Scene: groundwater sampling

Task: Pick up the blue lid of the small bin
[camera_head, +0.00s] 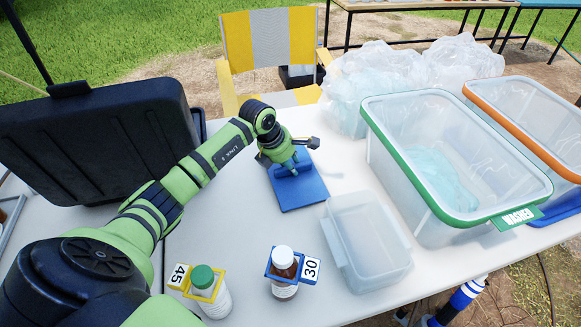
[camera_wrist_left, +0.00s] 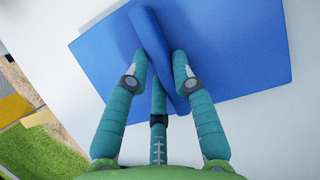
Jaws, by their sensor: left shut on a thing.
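The blue lid (camera_head: 303,190) lies flat on the white table, left of and behind the small bin. My left gripper (camera_head: 287,170) is over the lid from behind. In the left wrist view, the fingers of my left gripper (camera_wrist_left: 161,75) are shut on the raised blue handle bar of the lid (camera_wrist_left: 245,50). Whether the lid touches the table cannot be told for sure. My right gripper is not in view.
A large clear bin with a green rim (camera_head: 372,125) and an orange-rimmed bin (camera_head: 535,98) stand at the right. Two bottles, one green-capped (camera_head: 209,290) and one white-capped (camera_head: 284,270), stand at the front. A black case (camera_head: 90,145) is at the left. Clear plastic bags (camera_head: 375,85) lie behind.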

